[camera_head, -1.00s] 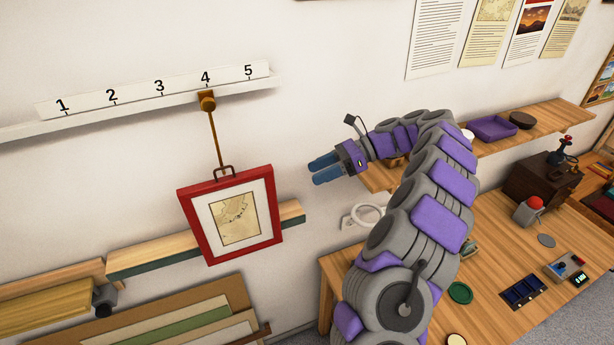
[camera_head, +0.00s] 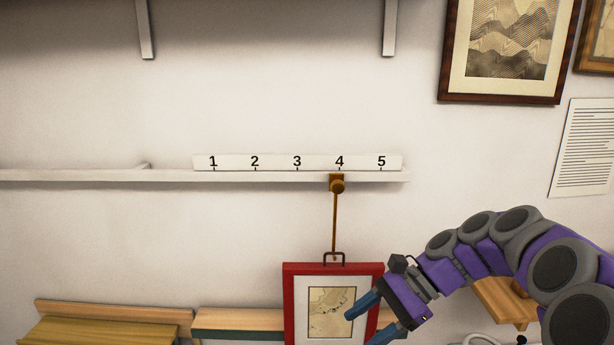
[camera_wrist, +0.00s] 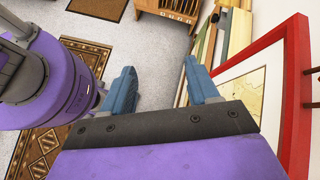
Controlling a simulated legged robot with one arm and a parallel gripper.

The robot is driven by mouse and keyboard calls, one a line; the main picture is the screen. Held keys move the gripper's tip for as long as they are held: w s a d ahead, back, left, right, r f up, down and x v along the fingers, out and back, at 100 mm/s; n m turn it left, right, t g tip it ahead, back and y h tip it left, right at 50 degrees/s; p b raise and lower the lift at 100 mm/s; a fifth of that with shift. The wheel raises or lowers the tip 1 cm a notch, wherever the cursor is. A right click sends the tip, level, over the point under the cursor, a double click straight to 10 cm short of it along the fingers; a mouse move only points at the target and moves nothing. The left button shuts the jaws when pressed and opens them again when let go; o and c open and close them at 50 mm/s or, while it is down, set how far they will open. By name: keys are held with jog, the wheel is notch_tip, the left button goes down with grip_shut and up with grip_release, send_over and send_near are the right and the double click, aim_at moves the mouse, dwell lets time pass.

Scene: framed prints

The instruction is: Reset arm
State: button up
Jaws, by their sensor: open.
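My gripper (camera_head: 366,320) is open and empty, at the lower right of the head view, its blue fingers overlapping the red-framed print in the picture. In the wrist view my gripper (camera_wrist: 158,88) has its two blue fingers spread with nothing between them. The red-framed print (camera_head: 290,300) hangs by a brown cord from a brown slider on the rail, under number 4. The red frame also shows in the wrist view (camera_wrist: 291,90) at the right, beside the fingers and apart from them.
The numbered rail (camera_head: 90,176) runs along the wall. A wooden ledge (camera_head: 235,320) is behind the print. A dark-framed picture (camera_head: 505,50) hangs upper right. In the wrist view, floor, a patterned rug (camera_wrist: 87,62) and a wooden rack (camera_wrist: 170,10) show below.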

jog(key=s+a+f+n+h+b, duration=0.2)
jog(key=s+f+n+h, duration=0.15)
jog(key=s, duration=0.35)
jog(key=s+a+f+n+h+b, duration=0.2)
jog(key=s+f+n+b, duration=0.1)
jog(key=s+f, duration=0.3)
jog(key=s+d+f+n+h+b, duration=0.2)
jog(key=s+d+f+n, duration=0.1)
jog(key=s, duration=0.4)
jog(key=s+d+f+n+h+b, duration=0.2)
jog(key=s+d+f+n, duration=0.1)
jog(key=s+f, duration=0.3)
jog(key=shift+s+d+h, duration=0.35)
jog(key=shift+s+d, duration=0.2)
jog(key=shift+s, duration=0.35)
